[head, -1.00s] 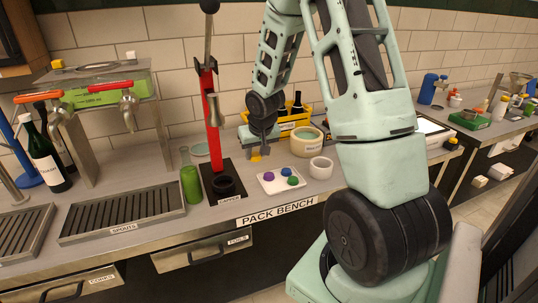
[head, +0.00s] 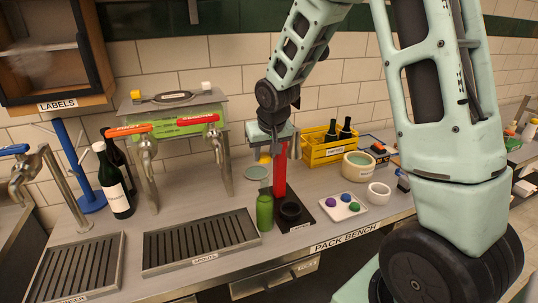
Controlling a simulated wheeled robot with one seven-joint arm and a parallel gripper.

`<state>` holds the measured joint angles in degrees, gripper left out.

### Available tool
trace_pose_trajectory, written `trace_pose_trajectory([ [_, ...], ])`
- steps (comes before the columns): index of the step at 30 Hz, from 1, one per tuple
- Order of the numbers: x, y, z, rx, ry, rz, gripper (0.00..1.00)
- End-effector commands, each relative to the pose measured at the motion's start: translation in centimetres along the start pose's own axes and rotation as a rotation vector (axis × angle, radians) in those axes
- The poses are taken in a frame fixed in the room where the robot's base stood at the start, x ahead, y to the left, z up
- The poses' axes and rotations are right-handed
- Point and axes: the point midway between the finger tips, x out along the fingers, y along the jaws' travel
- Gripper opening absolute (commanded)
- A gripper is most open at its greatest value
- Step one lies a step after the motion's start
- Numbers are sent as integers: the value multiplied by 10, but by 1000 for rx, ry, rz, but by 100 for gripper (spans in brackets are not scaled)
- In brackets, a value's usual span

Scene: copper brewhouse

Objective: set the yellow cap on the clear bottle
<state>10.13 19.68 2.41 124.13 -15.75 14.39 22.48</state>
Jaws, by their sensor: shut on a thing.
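My gripper (head: 267,150) is shut on the yellow cap (head: 265,158), pointing down, with only part of the cap showing below the fingers. The clear bottle (head: 265,212), filled with green, stands upright on the bench at the left of the capper base. In the picture the cap is above the bottle's mouth with a visible gap, and they look apart. How well they line up in depth I cannot tell. A white tray (head: 324,209) to the right holds purple, blue and green caps.
The red capper post (head: 280,172) rises close beside my gripper, partly hidden by it. Drip trays (head: 200,242) and taps (head: 215,140) are to the left. A yellow crate (head: 322,152) with dark bottles is at the back.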

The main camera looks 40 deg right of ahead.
Motion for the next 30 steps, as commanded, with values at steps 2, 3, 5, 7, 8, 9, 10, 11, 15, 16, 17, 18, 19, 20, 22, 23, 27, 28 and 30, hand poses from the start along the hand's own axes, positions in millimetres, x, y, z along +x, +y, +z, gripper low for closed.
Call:
trace_pose_trajectory([
  [2,0,0,0,0,0,0,14],
  [3,0,0,0,0,0,0,14],
  [5,0,0,0,0,0,0,14],
  [7,0,0,0,0,0,0,14],
  [8,0,0,0,1,0,0,14],
  [9,1,0,0,1,0,0,14],
  [10,1,0,0,1,0,0,14],
  [11,2,0,1,1,0,0,14],
  [15,10,0,4,0,0,0,14],
  [16,13,0,6,0,0,0,14],
  [17,15,0,6,0,0,0,14],
  [18,19,0,8,0,0,0,14],
  [19,22,0,9,0,0,0,14],
  [20,25,0,10,0,0,0,14],
  [22,32,0,13,0,-1,0,14],
  [23,34,0,14,0,-1,0,14],
  [27,46,0,20,0,-1,0,14],
  [28,48,0,20,0,0,0,14],
  [30,51,0,21,0,0,0,14],
])
